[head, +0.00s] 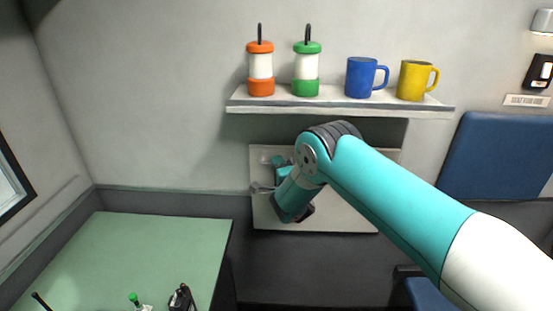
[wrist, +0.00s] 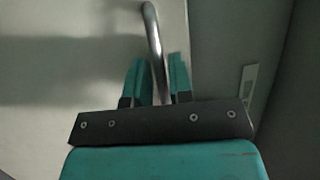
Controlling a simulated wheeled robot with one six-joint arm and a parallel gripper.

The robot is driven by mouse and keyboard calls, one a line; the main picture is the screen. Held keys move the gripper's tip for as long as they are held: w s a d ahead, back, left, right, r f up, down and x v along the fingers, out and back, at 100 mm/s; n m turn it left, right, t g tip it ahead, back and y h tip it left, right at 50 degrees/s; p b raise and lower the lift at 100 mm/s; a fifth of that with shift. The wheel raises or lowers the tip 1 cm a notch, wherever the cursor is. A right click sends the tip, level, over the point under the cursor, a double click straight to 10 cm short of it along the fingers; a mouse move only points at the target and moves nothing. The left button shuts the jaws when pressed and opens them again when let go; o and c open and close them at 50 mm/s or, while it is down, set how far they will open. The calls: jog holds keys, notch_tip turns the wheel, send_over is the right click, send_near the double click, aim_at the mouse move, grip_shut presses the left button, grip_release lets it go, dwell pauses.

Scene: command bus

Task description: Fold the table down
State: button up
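The folded table is a pale panel (head: 340,212) lying upright against the wall under the shelf. Its pale surface also fills the upper left of the wrist view (wrist: 60,75). A curved metal handle (wrist: 152,28) stands out from it; a grey metal piece (head: 262,188) shows at the panel's left side in the head view. In the head view my arm hides much of the panel and most of the gripper.
Above the panel, a shelf (head: 340,107) holds an orange lantern (head: 260,68), a green lantern (head: 306,69), a blue mug (head: 360,78) and a yellow mug (head: 411,80). A green table (head: 140,255) with small items stands at lower left. A blue seat back (head: 497,155) is at right.

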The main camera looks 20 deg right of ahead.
jog(key=shift+w+a+r, duration=0.1)
jog(key=shift+w, duration=0.2)
grip_shut()
